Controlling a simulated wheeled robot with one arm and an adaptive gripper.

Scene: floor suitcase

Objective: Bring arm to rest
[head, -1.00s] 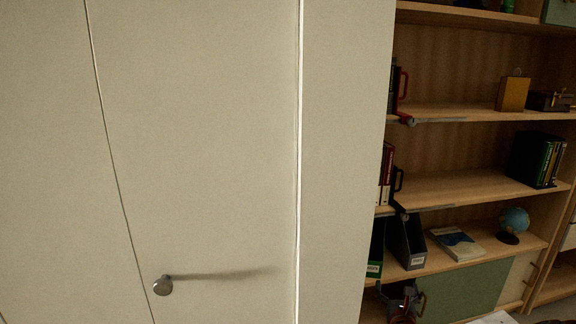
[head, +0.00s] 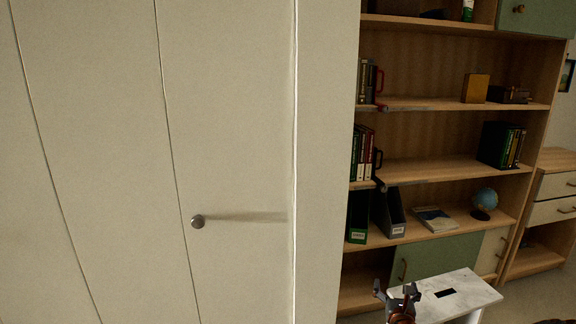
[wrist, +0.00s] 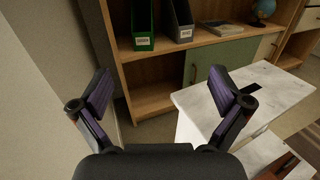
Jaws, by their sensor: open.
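My gripper (head: 397,296) shows small at the bottom of the head view, in front of the bookshelf and at the left edge of a white marble-topped table. In the wrist view my gripper (wrist: 163,98) has its two dark fingers spread wide apart, with nothing between them. Past the fingers are the floor, the shelf's base and the near left corner of the table. Most of my arm is out of the head view.
The white marble-topped table (head: 452,297) stands close to the right of my gripper. The wooden bookshelf (head: 430,180) is behind, holding books, grey and green file holders and a globe (head: 485,199). A white closet door (head: 235,120) fills the left. A drawer unit (head: 552,185) stands far right.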

